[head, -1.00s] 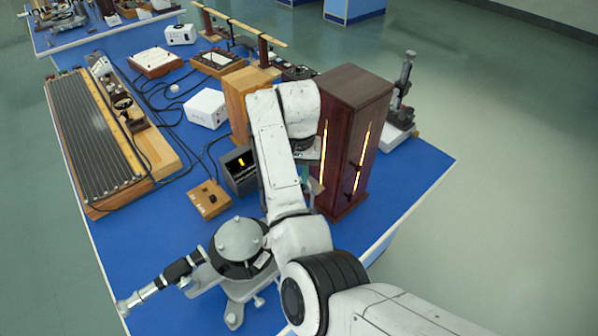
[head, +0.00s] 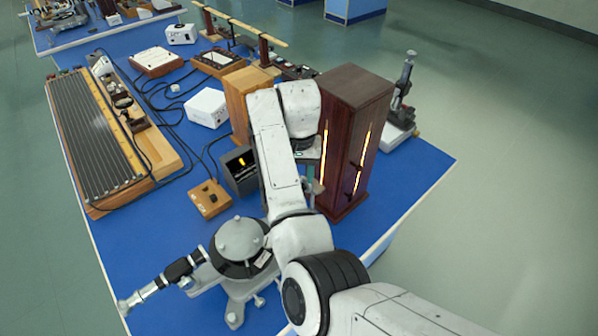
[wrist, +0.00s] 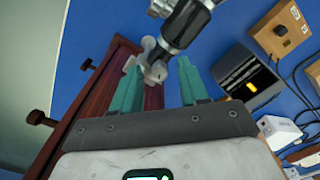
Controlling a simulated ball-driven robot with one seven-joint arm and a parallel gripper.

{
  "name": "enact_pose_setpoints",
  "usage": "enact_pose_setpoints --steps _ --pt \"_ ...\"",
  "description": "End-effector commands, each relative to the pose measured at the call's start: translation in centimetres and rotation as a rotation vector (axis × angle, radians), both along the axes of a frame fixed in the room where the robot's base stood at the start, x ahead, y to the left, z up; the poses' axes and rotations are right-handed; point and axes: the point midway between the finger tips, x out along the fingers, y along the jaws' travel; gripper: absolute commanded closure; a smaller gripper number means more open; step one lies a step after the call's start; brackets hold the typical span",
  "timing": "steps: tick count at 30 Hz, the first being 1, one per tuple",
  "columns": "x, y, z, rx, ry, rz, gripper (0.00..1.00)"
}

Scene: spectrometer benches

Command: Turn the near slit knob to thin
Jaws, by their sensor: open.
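The spectrometer (head: 240,240) stands at the near end of the blue bench in the head view, its telescope pointing left. In the wrist view a black tube (wrist: 187,22) ends in a pale metal slit fitting. A small silvery knob (wrist: 157,72) on this end lies between the fingers of my gripper (wrist: 159,66). My gripper is open, one teal finger on each side; I cannot tell whether either touches the knob. In the head view my arm hides most of the gripper and the slit end; part of a teal finger shows beside the dark wooden cabinet (head: 340,160).
The cabinet, with glowing slits, stands close to the gripper; its side and dark knobs (wrist: 38,118) show in the wrist view. A black box with a yellow window (head: 240,170) and a wooden switch block (head: 210,198) lie left of the arm. Cables cross the bench.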

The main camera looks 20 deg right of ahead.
Motion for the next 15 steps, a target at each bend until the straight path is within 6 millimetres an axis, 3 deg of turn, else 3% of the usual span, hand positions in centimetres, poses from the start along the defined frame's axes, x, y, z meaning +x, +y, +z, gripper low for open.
enact_pose_setpoints --steps 7,15 --pt "0.1 0.0 1.8 0.000 -0.004 0.000 0.56" --pt "0.1 0.2 7.8 0.003 -0.004 0.001 0.56"
